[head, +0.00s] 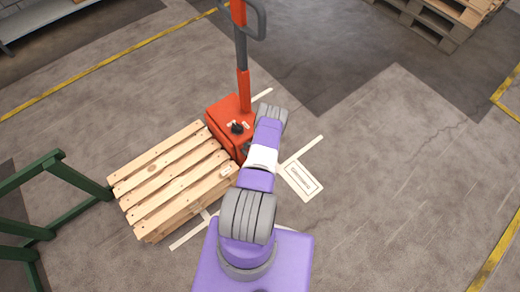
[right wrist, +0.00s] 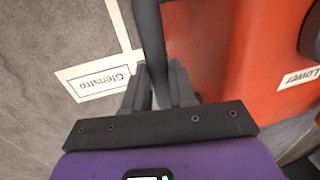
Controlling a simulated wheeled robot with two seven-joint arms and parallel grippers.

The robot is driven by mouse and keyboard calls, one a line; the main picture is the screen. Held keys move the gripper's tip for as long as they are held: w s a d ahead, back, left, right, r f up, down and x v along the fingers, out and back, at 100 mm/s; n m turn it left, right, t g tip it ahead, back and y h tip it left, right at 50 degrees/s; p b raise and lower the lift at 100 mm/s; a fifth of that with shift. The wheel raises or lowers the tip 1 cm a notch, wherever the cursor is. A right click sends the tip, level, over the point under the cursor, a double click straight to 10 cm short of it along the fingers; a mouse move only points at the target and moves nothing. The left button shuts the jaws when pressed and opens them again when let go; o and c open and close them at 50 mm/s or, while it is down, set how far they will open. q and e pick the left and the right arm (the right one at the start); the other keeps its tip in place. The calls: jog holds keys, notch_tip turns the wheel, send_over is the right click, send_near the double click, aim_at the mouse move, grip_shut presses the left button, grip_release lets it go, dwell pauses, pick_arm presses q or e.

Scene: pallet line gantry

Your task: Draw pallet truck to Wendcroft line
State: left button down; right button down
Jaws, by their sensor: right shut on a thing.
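The orange pallet truck (head: 228,127) stands mid-floor in the head view, its tiller (head: 242,55) upright with a grey loop handle (head: 257,20) on top. A wooden slatted pallet (head: 172,178) sits at its lower left, over where its forks would be. My right arm reaches to the truck's right side; its gripper is hidden there. In the right wrist view my right gripper (right wrist: 158,82) is shut on a dark bar (right wrist: 150,35) beside the orange body (right wrist: 245,45), which carries a "Lower" label (right wrist: 300,92). My left gripper is out of view. No Wendcroft marking is readable.
A green frame (head: 45,205) stands close left of the pallet. Stacked pallets (head: 435,20) stand at the back right. Floor right is clear.

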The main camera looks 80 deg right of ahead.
jog(key=shift+s, duration=0.15)
jog(key=c, duration=0.9)
grip_release()
jog(key=shift+f, duration=0.1)
jog(key=shift+c, duration=0.2)
notch_tip(320, 180, up, 8)
jog(key=p, duration=0.4)
jog(key=shift+s+a+f, duration=0.25)
jog(key=shift+s+a, duration=0.2)
